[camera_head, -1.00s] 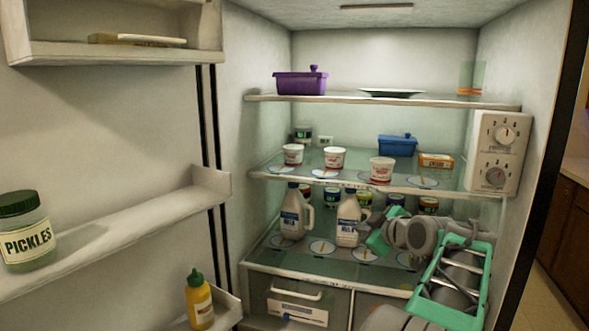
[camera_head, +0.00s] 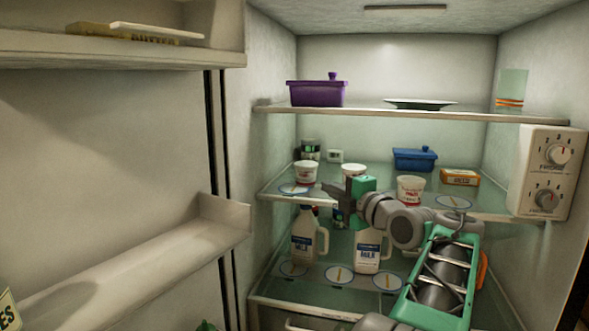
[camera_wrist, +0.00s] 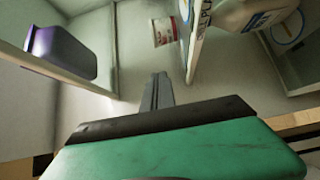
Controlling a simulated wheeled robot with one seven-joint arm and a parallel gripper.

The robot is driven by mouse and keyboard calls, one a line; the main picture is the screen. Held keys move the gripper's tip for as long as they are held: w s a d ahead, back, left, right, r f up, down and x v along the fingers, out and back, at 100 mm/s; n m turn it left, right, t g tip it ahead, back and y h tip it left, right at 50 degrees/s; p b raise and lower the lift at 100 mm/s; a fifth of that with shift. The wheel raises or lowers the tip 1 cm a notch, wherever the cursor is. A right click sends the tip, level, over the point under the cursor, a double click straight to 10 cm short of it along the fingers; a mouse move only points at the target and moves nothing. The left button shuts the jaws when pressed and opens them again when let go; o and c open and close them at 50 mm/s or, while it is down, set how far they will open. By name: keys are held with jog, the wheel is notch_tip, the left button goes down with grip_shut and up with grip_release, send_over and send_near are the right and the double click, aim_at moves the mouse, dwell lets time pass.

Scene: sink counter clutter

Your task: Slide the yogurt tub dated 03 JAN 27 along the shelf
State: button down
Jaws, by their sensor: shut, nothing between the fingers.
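Three white yogurt tubs with red print stand on the middle fridge shelf (camera_head: 480,216): a left tub (camera_head: 306,172), a middle tub (camera_head: 353,171) and a right tub (camera_head: 410,189). Their dates are too small to read. My gripper (camera_head: 332,193) is at the shelf's front edge, between the left and middle tubs in the picture, and partly covers the middle one. In the wrist view my gripper (camera_wrist: 157,80) is shut and empty. One yogurt tub (camera_wrist: 163,32) shows beyond its fingertips, apart from them; I cannot tell which tub.
Round marks, one at the left (camera_head: 294,189) and one at the right (camera_head: 453,202), lie on the tub shelf. A blue box (camera_head: 414,159) and an orange-and-white carton (camera_head: 459,177) stand behind. Milk jugs (camera_head: 305,238) are below. A purple container (camera_head: 317,93) is above; a dial box (camera_head: 547,172) is right.

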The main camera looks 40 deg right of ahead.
jog(key=w, duration=0.2)
jog(key=p, duration=0.4)
send_near(302, 169)
jog(key=w+a, duration=0.1)
jog(key=w, duration=0.1)
jog(key=w+a, duration=0.1)
jog(key=w, duration=0.1)
jog(key=shift+a+r, duration=0.2)
jog(key=shift+w+d+p, duration=0.35)
jog(key=shift+d+p, duration=0.1)
jog(key=shift+d, duration=0.15)
jog(key=shift+w+d+p, duration=0.35)
jog(key=shift+d+p, duration=0.05)
jog(key=shift+d, duration=0.2)
jog(key=shift+w+d+f, duration=0.2)
jog(key=shift+w+d, duration=0.05)
jog(key=shift+d, duration=0.05)
